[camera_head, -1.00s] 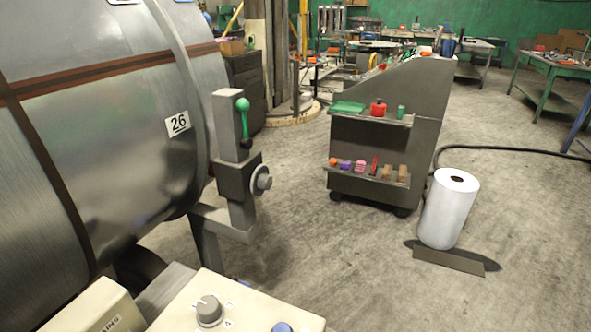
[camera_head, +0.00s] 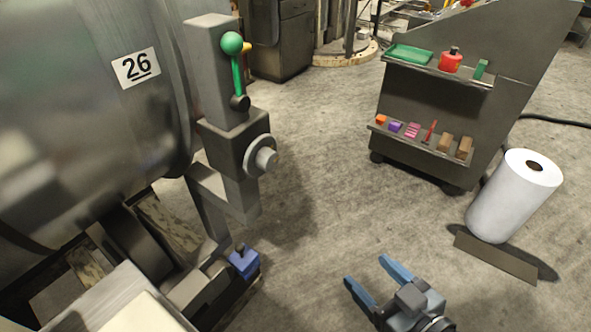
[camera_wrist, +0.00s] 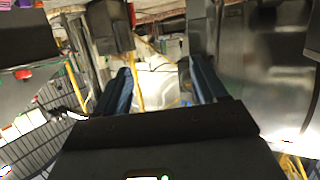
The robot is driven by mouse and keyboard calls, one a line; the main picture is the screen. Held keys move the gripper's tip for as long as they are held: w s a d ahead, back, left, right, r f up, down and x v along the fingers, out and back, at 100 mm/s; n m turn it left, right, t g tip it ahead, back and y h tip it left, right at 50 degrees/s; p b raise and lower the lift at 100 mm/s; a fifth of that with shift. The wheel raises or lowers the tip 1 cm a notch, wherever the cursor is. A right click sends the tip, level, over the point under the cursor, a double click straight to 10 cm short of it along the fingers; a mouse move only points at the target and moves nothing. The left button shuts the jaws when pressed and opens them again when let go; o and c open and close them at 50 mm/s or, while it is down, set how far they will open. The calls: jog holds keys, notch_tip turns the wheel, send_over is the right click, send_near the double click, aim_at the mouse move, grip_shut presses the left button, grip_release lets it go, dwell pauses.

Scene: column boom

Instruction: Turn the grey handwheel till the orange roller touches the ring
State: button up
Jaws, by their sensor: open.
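The grey handwheel (camera_head: 261,156), a small disc with a hub, sits on the right face of a dark block on the bracket beside the large metal drum (camera_head: 70,120). A green-knobbed lever (camera_head: 235,70) stands just above it. My gripper (camera_head: 367,271) is open and empty, low in the head view, to the right of and below the handwheel, well apart from it. Its two blue fingers also show spread in the wrist view (camera_wrist: 162,85). I cannot make out the orange roller or which ring it faces; the handwheel is not clear in the wrist view.
A dark tool cart (camera_head: 440,110) with small items on its shelves stands at the right. A white roll (camera_head: 512,195) stands near a flat brown plate (camera_head: 495,258). A blue part (camera_head: 244,263) is low by the drum. The floor between bracket and cart is clear.

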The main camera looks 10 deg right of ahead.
jog(key=w+a+r+n+y+b, duration=0.2)
jog(key=w+a+r+n+y, duration=0.25)
jog(key=w, duration=0.55)
jog(key=n+g+y, duration=0.1)
jog(key=n+y, duration=0.2)
jog(key=y, duration=0.1)
send_near(273, 164)
jog(key=x, duration=0.2)
jog(key=shift+m+h, duration=0.25)
jog(key=p+x, duration=0.1)
jog(key=x, duration=0.6)
jog(key=shift+a+r, duration=0.1)
jog(key=shift+a, duration=0.05)
jog(key=shift+c, duration=0.3)
jog(key=c, duration=1)
